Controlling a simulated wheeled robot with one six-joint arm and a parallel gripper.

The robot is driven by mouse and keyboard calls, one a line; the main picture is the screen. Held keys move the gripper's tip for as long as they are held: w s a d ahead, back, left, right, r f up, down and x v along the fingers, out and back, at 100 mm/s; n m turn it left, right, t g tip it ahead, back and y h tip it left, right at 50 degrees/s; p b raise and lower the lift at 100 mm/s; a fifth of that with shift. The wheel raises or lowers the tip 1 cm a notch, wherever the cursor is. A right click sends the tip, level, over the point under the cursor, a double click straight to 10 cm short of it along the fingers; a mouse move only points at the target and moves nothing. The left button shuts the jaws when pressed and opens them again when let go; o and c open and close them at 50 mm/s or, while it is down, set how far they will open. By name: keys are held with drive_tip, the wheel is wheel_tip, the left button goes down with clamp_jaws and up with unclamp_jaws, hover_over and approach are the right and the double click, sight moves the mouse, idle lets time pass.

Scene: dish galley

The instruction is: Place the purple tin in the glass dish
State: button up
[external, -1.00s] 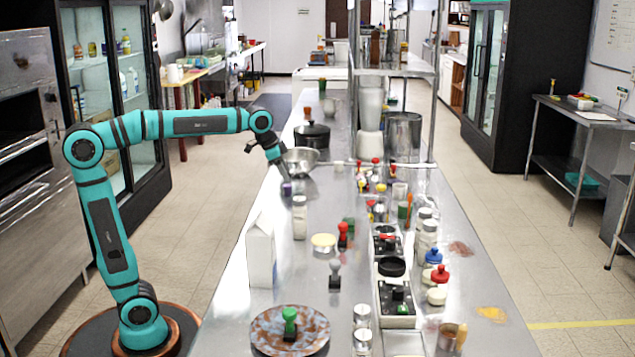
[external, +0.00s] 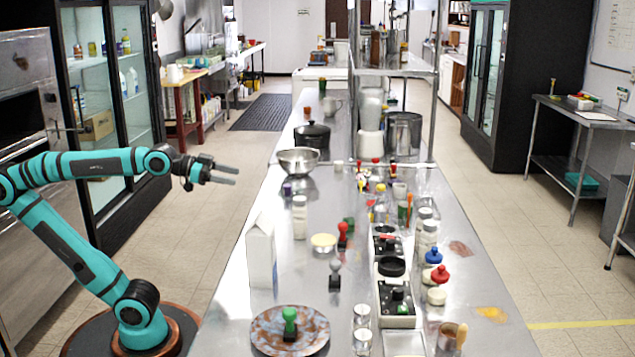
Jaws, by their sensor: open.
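A small purple tin (external: 287,189) stands on the steel counter (external: 225,312) near its left edge, just in front of a shiny metal bowl (external: 298,161). My gripper (external: 233,175) is open and empty, pointing right, in the air left of the counter. It is clear of the tin by a short gap in the picture. I cannot pick out a glass dish with certainty. The low items at the middle back of the counter are small and crowded.
A white shaker (external: 300,217) and a white carton (external: 261,255) stand near the tin. A black pot (external: 312,136) sits behind the bowl. A brownish patterned plate (external: 262,333) with a green-handled stamp (external: 289,322) lies at the front. Several jars and stamps crowd the right half.

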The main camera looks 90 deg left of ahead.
drive_tip(key=s+d+t+h, duration=0.1)
drive_tip(key=s+d+t, duration=0.1)
drive_tip(key=s, duration=0.3)
drive_tip(key=shift+s+d+h, duration=0.3)
drive_tip(key=shift+d, duration=0.6)
